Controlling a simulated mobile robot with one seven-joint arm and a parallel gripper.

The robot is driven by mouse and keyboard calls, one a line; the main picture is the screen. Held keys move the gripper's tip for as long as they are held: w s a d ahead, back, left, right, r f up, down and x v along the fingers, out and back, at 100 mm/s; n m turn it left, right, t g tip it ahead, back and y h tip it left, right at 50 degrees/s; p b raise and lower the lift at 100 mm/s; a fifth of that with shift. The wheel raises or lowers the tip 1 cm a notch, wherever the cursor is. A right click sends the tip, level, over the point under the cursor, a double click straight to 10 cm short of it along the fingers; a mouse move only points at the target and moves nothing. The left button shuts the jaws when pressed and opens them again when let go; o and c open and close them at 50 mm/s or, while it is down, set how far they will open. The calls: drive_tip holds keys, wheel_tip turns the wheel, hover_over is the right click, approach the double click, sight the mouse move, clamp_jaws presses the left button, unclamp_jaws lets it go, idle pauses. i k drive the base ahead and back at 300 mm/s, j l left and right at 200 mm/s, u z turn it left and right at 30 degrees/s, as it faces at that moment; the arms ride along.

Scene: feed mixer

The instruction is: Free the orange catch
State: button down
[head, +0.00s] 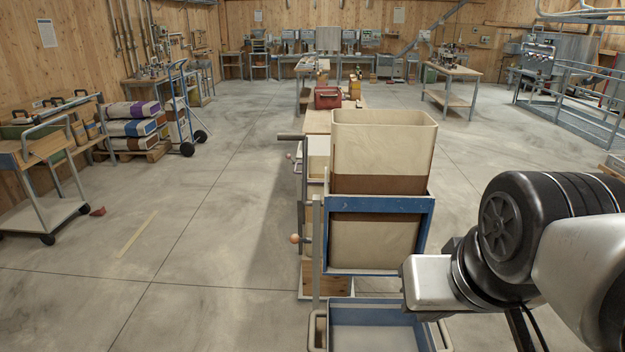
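The orange catch (295,239) shows as a small orange knob at the left side of a blue frame (378,271), beside a grey upright post. The blue frame stands around the lower part of a tall cream bin (383,140), which has a brown band around its middle. I cannot tell from here how the catch engages the frame. My arm comes in from the right, and its silver block is close to the frame's lower right corner. The fingers of my gripper cannot be seen, and nothing is seen touching the catch.
A blue tray (378,339) lies low in front of the frame. Behind the bin, a long bench (318,121) carries a red toolbox (327,98). A cart (45,170) and a hand truck (183,115) stand at left. Open floor lies left of the catch.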

sight(294, 238)
drive_tip(key=k+j, duration=0.1)
drive_tip(key=j, duration=0.25)
drive_tip(key=k+j, duration=0.1)
drive_tip(key=j, duration=0.25)
drive_tip(key=k+j, duration=0.1)
drive_tip(key=j, duration=0.3)
drive_tip(key=j+z, duration=0.1)
drive_tip(key=j, duration=1.05)
drive_tip(key=i+j, duration=0.15)
drive_tip(key=j, duration=0.2)
drive_tip(key=i+j, duration=0.1)
drive_tip(key=j, duration=0.25)
drive_tip(key=i+j+z, duration=0.1)
drive_tip(key=j, duration=0.25)
drive_tip(key=i+l, duration=0.15)
drive_tip(key=i, duration=1.15)
drive_tip(key=l+z, duration=0.05)
